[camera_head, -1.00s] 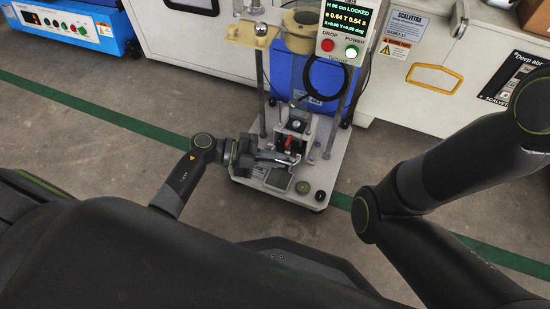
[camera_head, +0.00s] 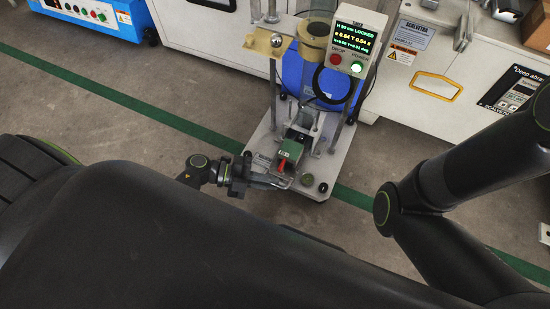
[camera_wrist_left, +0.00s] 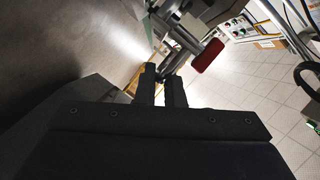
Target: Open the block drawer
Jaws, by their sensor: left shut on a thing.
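The block drawer shows at the front of the test machine, with a green block (camera_head: 291,150) and a red lever (camera_head: 282,165) above its metal handle (camera_head: 284,184). My left gripper (camera_head: 272,182) is at this handle, coming from the left. In the left wrist view the fingers (camera_wrist_left: 166,88) are close together, shut on the thin metal handle (camera_wrist_left: 170,72). The red lever (camera_wrist_left: 207,56) shows just beyond, up and to the right. The fingertips' exact contact is dark and partly hidden. My right arm's links show at the right; its gripper is out of view.
The machine's pale base plate (camera_head: 334,160) carries metal posts and round knobs (camera_head: 307,180). A lit display box (camera_head: 352,45) and blue drum (camera_head: 318,78) stand above and behind. A white cabinet (camera_head: 408,85) is at the back. Grey floor is clear to the left.

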